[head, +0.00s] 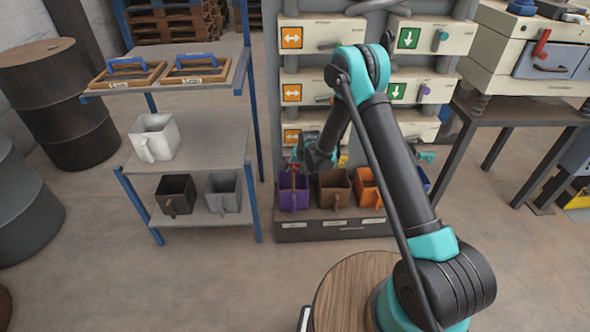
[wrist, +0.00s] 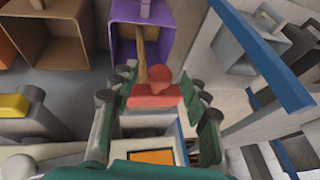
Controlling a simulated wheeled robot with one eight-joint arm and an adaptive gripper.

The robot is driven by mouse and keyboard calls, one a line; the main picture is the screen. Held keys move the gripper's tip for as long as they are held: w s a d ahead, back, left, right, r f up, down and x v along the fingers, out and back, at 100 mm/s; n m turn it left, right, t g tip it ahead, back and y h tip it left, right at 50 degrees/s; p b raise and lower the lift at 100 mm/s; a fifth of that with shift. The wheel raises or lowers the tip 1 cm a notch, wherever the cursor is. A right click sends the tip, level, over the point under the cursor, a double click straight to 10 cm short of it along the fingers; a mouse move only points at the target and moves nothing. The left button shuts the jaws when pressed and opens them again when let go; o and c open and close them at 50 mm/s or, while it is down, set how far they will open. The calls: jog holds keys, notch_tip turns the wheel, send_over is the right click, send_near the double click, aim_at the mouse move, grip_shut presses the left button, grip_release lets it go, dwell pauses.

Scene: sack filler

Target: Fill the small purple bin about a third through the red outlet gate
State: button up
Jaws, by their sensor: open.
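The small purple bin (head: 293,194) stands upright at the left end of the low shelf under the dispenser. It also shows at the top of the wrist view (wrist: 170,44), its mouth facing up. The red outlet gate (wrist: 153,95) with its rounded knob lies between my fingers in the wrist view. A brown strip (wrist: 141,52), which looks like a stream of material, runs from the gate into the bin. My gripper (wrist: 158,82) is open, with fingers on both sides of the gate; contact is unclear. In the head view my gripper (head: 318,158) is above the bin. The fill level is unclear.
A brown bin (head: 334,190) and an orange bin (head: 366,190) stand right of the purple one. A shelf rack (head: 200,140) at the left carries a white bin (head: 154,137), a dark bin (head: 176,194) and a grey bin (head: 223,191). The floor in front is clear.

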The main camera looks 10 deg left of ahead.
jog(key=v, duration=1.2)
grip_shut()
dwell(0.3)
dwell(0.8)
notch_tip(320, 180, down, 13)
jog(key=s+a, duration=0.1)
jog(key=a, duration=0.1)
jog(key=shift+s+a, duration=0.25)
jog(key=shift+r, duration=0.1)
dwell(0.3)
